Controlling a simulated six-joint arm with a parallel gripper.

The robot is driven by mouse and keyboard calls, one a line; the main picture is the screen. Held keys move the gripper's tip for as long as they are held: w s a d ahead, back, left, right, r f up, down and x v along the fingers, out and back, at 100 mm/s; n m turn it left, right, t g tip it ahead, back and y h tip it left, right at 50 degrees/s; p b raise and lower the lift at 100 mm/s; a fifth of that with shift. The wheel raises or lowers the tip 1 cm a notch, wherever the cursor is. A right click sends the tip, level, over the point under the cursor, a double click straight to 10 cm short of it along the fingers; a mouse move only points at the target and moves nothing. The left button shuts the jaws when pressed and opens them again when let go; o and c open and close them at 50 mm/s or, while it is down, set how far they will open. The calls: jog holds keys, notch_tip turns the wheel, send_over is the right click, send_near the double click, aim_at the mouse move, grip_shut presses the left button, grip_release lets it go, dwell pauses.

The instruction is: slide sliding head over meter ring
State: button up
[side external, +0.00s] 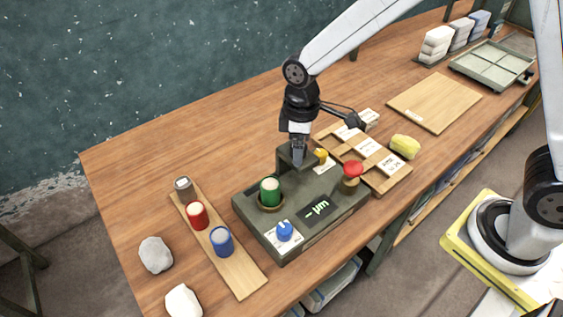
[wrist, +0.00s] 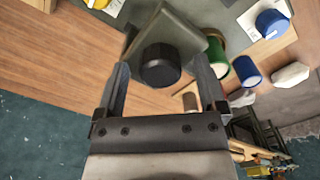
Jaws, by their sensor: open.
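The grey-green sliding head (side external: 287,163) stands at the back of the meter box (side external: 323,229). In the wrist view the head (wrist: 182,28) carries a round black knob (wrist: 160,66). My gripper (side external: 298,158) is directly over the head, pointing down. In the wrist view my gripper (wrist: 160,72) is open, with one finger on either side of the knob and gaps visible. The brass meter ring (side external: 270,209) lies on the box, left of and in front of the head. A green cylinder (side external: 270,190) stands in it. The side view hides the knob behind my fingers.
The box also has a blue knob (side external: 285,230), a red button (side external: 352,169) and a display. A plank (side external: 235,268) with grey, red and blue cylinders lies left. A wooden tray (side external: 335,133) with cards and a yellow lump (side external: 405,146) are to the right. Table behind-left is clear.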

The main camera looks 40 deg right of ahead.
jog(key=shift+c, duration=0.2)
grip_shut()
jog(key=shift+a, duration=0.1)
jog(key=a, duration=0.9)
jog(key=shift+r, duration=0.1)
jog(key=shift+c, duration=0.7)
grip_release()
jog(key=shift+o, duration=0.9)
jog(key=shift+d, duration=0.1)
